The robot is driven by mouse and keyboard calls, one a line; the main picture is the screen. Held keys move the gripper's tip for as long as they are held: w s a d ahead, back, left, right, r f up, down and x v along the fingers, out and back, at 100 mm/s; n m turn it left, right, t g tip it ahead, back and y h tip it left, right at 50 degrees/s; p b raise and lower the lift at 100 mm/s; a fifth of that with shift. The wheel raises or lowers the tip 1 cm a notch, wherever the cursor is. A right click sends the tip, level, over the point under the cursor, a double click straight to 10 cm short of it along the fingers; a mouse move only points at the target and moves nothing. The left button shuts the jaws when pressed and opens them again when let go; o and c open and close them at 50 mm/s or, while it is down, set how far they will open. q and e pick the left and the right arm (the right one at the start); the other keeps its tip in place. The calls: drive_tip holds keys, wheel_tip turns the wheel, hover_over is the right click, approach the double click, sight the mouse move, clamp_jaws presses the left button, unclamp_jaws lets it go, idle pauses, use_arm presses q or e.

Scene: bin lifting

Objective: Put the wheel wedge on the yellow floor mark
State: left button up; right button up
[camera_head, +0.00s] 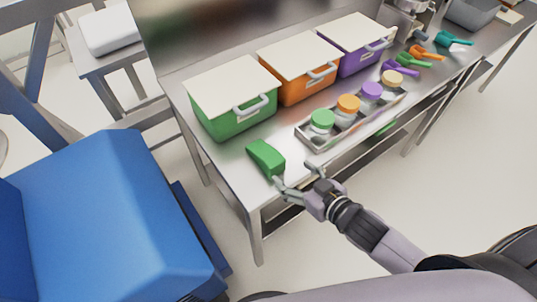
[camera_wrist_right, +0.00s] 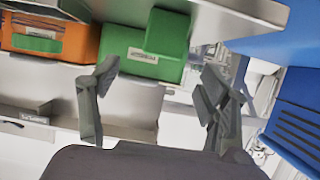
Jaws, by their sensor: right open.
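The wheel wedge appears to be the green block (camera_head: 266,158) at the near left corner of the metal table (camera_head: 224,152). In the right wrist view a green block (camera_wrist_right: 168,32), apparently the same one, lies beyond the fingers. My right gripper (camera_head: 294,178) is at the table's front edge, just to the near right of the block. Its fingers are spread apart with nothing between them, also in the right wrist view (camera_wrist_right: 160,72). One fingertip looks close to the block; I cannot tell if it touches. The yellow floor mark and my left gripper are not in view.
Lidded green (camera_head: 232,103), orange (camera_head: 301,69) and purple (camera_head: 357,46) bins stand at the table's back. A metal tray (camera_head: 313,138) of jars sits in front. Coloured scoops (camera_head: 425,53) lie farther right. A large blue container (camera_head: 105,215) is left of the table.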

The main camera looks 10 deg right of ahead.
sight(280, 164)
drive_tip(key=p+x, duration=0.1)
drive_tip(key=x, duration=0.7)
drive_tip(key=shift+r, duration=0.1)
drive_tip(key=p+x, duration=0.1)
drive_tip(key=x, duration=0.1)
drive_tip(key=p+x, duration=0.1)
drive_tip(key=x, duration=0.1)
drive_tip(key=shift+w+a, duration=0.2)
drive_tip(key=shift+a, duration=0.15)
drive_tip(key=shift+w+a, duration=0.1)
drive_tip(key=shift+w, duration=0.15)
drive_tip(key=shift+s, duration=0.1)
drive_tip(key=shift+c, duration=0.8)
drive_tip(key=c, duration=1.3)
clamp_jaws()
